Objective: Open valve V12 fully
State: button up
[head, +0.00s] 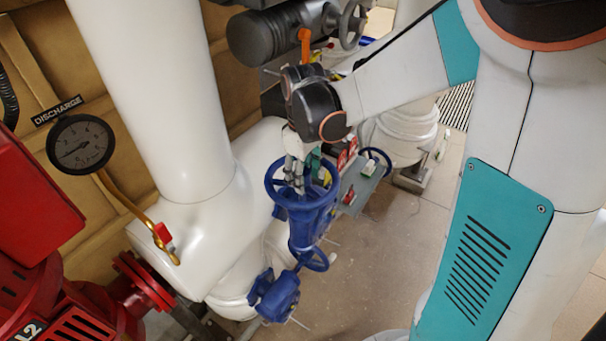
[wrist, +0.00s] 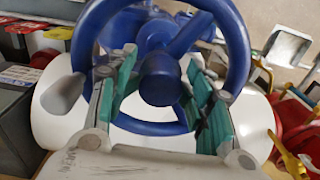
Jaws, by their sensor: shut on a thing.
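A blue valve with a blue handwheel (head: 303,204) stands beside the white pipework in the middle of the head view. No V12 label is readable on it. My gripper (head: 298,176) reaches down into the wheel from above. In the wrist view, the wheel rim (wrist: 238,48) arches around the fingers. My gripper (wrist: 161,75) is shut on the handwheel, with its teal-padded fingers on either side of the round blue hub (wrist: 160,80). The exact contact surfaces are partly hidden. How far the valve is turned cannot be told.
A smaller blue wheel (head: 376,161) and a grey box with red parts (head: 357,188) stand close on the right. A DISCHARGE gauge (head: 80,144) and red machinery (head: 85,305) are at left. A dark cylinder with an orange lever (head: 305,47) sits above. Floor at right is clear.

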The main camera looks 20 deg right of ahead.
jog(key=n, duration=0.6)
jog(key=shift+a+f, duration=0.1)
jog(key=shift+f, duration=0.05)
jog(key=n, duration=0.5)
jog(key=shift+s+b, duration=0.1)
jog(key=shift+b, duration=0.25)
jog(key=o, duration=0.9)
jog(key=shift+a, duration=0.1)
